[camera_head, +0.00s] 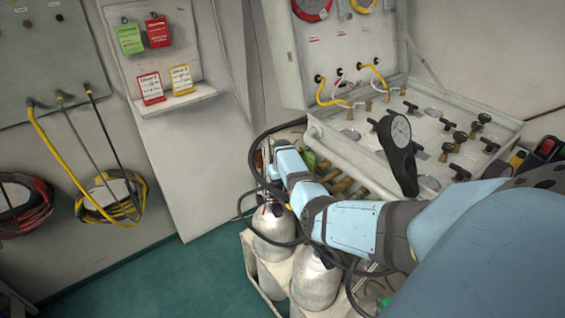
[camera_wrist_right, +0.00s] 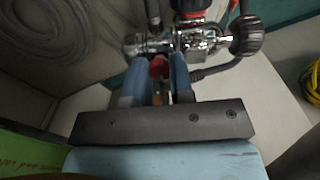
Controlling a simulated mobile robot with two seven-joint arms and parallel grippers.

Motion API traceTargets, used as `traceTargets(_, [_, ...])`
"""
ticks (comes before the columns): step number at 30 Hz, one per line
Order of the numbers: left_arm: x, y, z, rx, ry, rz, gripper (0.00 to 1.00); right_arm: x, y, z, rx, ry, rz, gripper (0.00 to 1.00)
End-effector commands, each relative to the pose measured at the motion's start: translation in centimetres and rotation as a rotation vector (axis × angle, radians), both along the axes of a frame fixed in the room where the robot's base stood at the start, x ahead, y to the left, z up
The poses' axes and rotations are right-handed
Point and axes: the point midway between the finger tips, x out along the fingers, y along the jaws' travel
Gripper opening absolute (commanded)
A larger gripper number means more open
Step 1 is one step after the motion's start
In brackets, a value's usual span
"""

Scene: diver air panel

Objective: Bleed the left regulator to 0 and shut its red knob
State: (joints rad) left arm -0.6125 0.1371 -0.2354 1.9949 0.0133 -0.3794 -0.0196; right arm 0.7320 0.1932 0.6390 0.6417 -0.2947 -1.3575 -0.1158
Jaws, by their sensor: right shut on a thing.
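In the right wrist view, my right gripper (camera_wrist_right: 158,72) has its two blue fingers closed around a small red knob (camera_wrist_right: 159,67). The knob sits below a chrome regulator valve (camera_wrist_right: 160,43), and the fingers hide most of it. A black round knob (camera_wrist_right: 247,38) is at the valve's right end. In the head view, my right arm reaches left from the lower right, over the gas cylinders; its fingertips cannot be made out there. My left gripper is not in view.
Two grey cylinders (camera_head: 274,228) stand in a pale rack (camera_head: 252,268) beneath my arm, with black hoses looping around them. The open panel case (camera_head: 470,170) with valves is at right. Tags (camera_head: 131,38) hang on a board at left. Green floor (camera_head: 170,285) is clear.

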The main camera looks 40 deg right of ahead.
Motion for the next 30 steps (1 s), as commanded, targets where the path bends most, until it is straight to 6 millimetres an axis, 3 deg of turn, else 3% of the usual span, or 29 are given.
traceTargets(9, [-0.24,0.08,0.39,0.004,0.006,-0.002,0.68,0.03,-0.03,0.09,-0.001,-0.001,0.108,0.0])
traceTargets(24, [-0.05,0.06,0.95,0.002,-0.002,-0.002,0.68,0.06,-0.01,0.05,-0.001,-0.002,0.125,0.0])
traceTargets(25, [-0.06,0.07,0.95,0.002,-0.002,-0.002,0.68,0.06,-0.01,0.05,-0.001,-0.002,0.125,0.24])
traceTargets(27, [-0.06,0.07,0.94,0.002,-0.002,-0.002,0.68,0.06,-0.01,0.05,-0.001,-0.002,0.124,0.4])
traceTargets(28, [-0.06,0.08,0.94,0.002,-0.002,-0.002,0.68,0.06,-0.01,0.05,-0.001,-0.002,0.124,0.47])
traceTargets(30, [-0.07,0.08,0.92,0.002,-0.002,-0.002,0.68,0.05,0.0,0.04,0.0,-0.001,0.124,0.48])
